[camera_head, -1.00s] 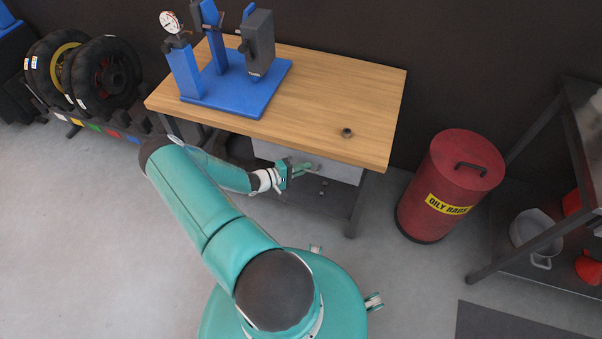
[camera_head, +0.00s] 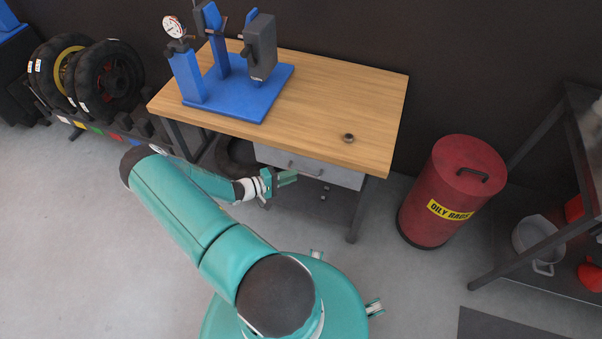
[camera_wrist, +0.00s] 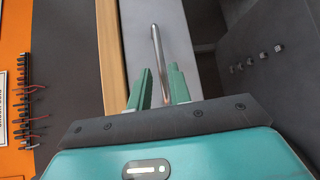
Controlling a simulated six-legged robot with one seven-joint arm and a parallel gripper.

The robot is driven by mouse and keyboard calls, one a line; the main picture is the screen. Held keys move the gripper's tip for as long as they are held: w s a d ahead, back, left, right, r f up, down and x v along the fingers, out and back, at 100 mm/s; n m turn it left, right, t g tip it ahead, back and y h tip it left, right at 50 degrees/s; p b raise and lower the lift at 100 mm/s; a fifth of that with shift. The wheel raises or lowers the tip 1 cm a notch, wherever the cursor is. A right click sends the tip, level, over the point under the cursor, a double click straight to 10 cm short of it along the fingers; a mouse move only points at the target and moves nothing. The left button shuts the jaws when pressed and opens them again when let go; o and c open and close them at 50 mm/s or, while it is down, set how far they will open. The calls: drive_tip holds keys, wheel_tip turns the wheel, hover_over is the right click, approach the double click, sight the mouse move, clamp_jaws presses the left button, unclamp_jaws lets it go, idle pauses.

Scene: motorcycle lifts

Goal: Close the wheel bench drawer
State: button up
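The wheel bench (camera_head: 360,95) has a wooden top and a grey drawer (camera_head: 338,173) under its front edge. The drawer front shows just below the tabletop, with no open drawer interior visible. Its bar handle (camera_head: 304,168) is partly behind my gripper (camera_head: 292,178) in the head view. In the wrist view, the pale drawer front (camera_wrist: 185,30) lies beside the wooden edge, and the silver handle (camera_wrist: 157,50) runs toward the gap between my fingers (camera_wrist: 160,75). The fingers are apart and empty; whether they touch the handle cannot be told.
A blue wheel stand (camera_head: 235,90) and a small dark ring (camera_head: 348,138) are on the bench. A red oily-rags bin (camera_head: 450,190) stands to the right. Tyres (camera_head: 105,75) are on a rack at left. The floor (camera_head: 60,230) at left is clear.

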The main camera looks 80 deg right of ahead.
drive_tip(key=v, duration=0.7)
drive_tip(key=shift+w+a, duration=0.2)
drive_tip(key=shift+w, duration=0.1)
drive_tip(key=w+a+r+t+y, duration=0.2)
drive_tip(key=w+a+r+t, duration=0.1)
drive_tip(key=w+a+r, duration=0.5)
drive_tip(key=w+a+r+n+t+y, duration=0.15)
drive_tip(key=w+a+r, duration=0.3)
drive_tip(key=r, duration=0.55)
drive_tip(key=w+a+r+m+t+y, duration=0.1)
drive_tip(key=w+a+r+t+y, duration=0.3)
drive_tip(key=a+r, duration=0.4)
drive_tip(key=s+a+r+n+t+y, duration=0.1)
drive_tip(key=s+a+r+n+t, duration=0.3)
drive_tip(key=a+r, duration=0.7)
drive_tip(key=s+a+r+n+t+y, duration=0.1)
drive_tip(key=s+a+r+n+t, duration=0.3)
drive_tip(key=a+r, duration=0.7)
drive_tip(key=shift+r+t+y, duration=0.35)
drive_tip(key=shift+r+t, duration=0.1)
drive_tip(key=shift+t, duration=0.4)
